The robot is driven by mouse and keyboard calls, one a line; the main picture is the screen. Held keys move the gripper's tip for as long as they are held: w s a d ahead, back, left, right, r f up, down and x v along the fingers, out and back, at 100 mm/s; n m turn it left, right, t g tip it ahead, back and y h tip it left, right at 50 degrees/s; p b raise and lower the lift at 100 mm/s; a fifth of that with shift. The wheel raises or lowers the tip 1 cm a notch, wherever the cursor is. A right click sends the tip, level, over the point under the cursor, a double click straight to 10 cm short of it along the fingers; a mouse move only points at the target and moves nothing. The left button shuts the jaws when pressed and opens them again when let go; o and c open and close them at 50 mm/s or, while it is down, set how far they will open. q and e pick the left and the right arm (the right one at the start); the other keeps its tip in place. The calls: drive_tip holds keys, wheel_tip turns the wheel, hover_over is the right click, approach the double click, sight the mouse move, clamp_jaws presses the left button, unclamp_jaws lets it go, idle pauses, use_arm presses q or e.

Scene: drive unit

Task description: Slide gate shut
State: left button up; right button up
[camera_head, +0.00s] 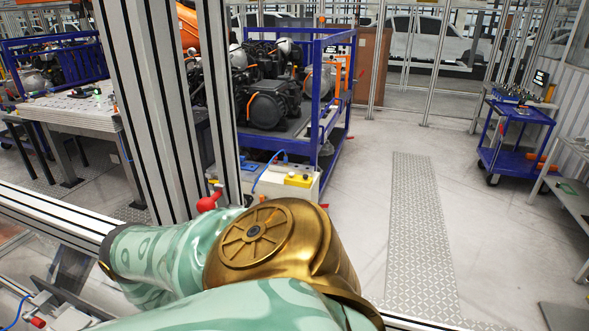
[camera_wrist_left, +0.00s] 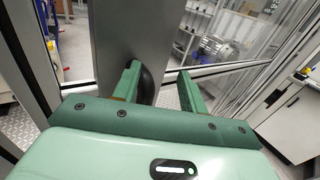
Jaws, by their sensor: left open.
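The gate's upright grey aluminium profiles (camera_head: 150,100) stand at the left of the head view, with dark grooves along them. In the left wrist view a broad grey upright (camera_wrist_left: 135,30) rises in front of my left gripper (camera_wrist_left: 159,72). A black rounded part that looks like a handle (camera_wrist_left: 147,84) shows just right of the left-hand finger, in the space between the fingers. The two green fingers are apart. Whether they touch the handle I cannot tell. In the head view my green and gold arm hides that gripper. My right gripper is in neither view.
A low metal rail (camera_head: 50,209) crosses the left foreground. A red knob (camera_head: 207,203) sits by the post's foot. A blue rack (camera_head: 322,100) with engine parts stands behind. A blue cart (camera_head: 515,138) is at the right. The floor between, with a tread strip (camera_head: 418,220), is clear.

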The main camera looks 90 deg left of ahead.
use_arm(q)
drive_tip(key=d+r+p, duration=0.2)
drive_tip(key=d+r, duration=0.3)
drive_tip(key=d, duration=0.6)
drive_tip(key=shift+w+r+p, duration=0.25)
drive_tip(key=shift+p, duration=0.15)
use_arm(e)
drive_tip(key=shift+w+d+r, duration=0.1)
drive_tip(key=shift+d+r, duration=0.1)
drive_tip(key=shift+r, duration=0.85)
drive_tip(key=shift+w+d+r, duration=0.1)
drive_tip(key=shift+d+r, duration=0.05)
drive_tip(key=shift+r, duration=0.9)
